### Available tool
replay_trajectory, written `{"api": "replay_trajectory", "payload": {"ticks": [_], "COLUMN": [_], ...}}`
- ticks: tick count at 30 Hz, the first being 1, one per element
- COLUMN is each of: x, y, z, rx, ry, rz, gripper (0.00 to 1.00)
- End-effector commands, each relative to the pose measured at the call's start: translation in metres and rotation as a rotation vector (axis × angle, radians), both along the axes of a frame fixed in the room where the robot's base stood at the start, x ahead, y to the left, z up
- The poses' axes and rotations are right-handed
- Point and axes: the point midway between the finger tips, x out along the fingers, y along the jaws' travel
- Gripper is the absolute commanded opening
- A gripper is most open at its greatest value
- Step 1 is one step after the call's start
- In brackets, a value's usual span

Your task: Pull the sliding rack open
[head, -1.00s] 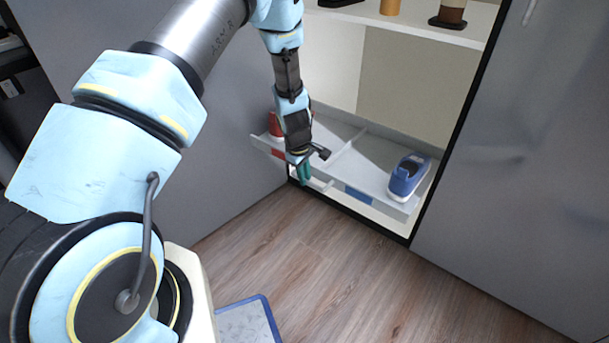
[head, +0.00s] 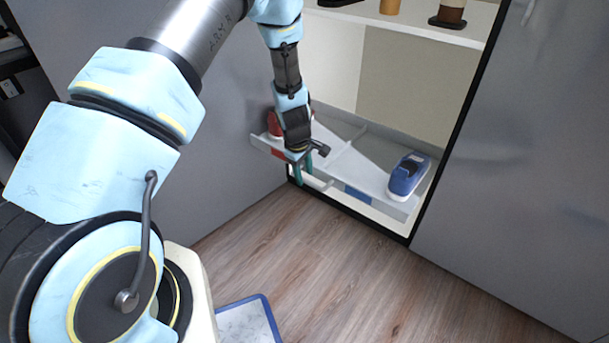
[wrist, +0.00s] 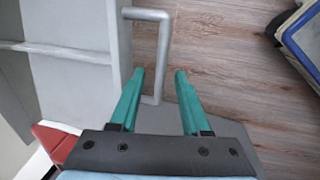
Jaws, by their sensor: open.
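The sliding rack (head: 375,180) is a grey shallow tray low in the cabinet opening, with a divider and a blue label on its front. Its pale bar handle (head: 318,184) sticks out from the front; the handle also shows in the wrist view (wrist: 161,50). My gripper (head: 304,171) is at the handle's left part, in front of the rack. In the wrist view my gripper (wrist: 160,72) has its teal fingers apart, one on each side of the handle bar. I see no clear contact. My arm and gripper hide part of the rack's left side.
A red item (head: 274,124) stands in the rack's left part, and a blue-and-white item (head: 408,176) at its right end. A shelf (head: 420,28) with several items is above. A blue-edged board (head: 248,322) lies near my base. The wood floor (head: 310,270) in front is clear.

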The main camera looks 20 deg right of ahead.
Motion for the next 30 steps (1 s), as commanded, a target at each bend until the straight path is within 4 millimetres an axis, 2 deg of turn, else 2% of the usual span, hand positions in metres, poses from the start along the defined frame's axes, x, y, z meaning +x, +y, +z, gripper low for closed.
{"api": "replay_trajectory", "payload": {"ticks": [9,15,19,30], "x": [-0.006,-0.009,-0.01,-0.01], "y": [0.01,0.015,0.017,0.017], "z": [0.063,0.088,0.095,0.095], "rx": [-0.001,0.0,0.0,0.0], "ry": [-0.001,0.001,0.001,0.001], "rz": [-0.002,0.0,0.0,0.0], "gripper": [0.47,0.47,0.47,0.47]}}
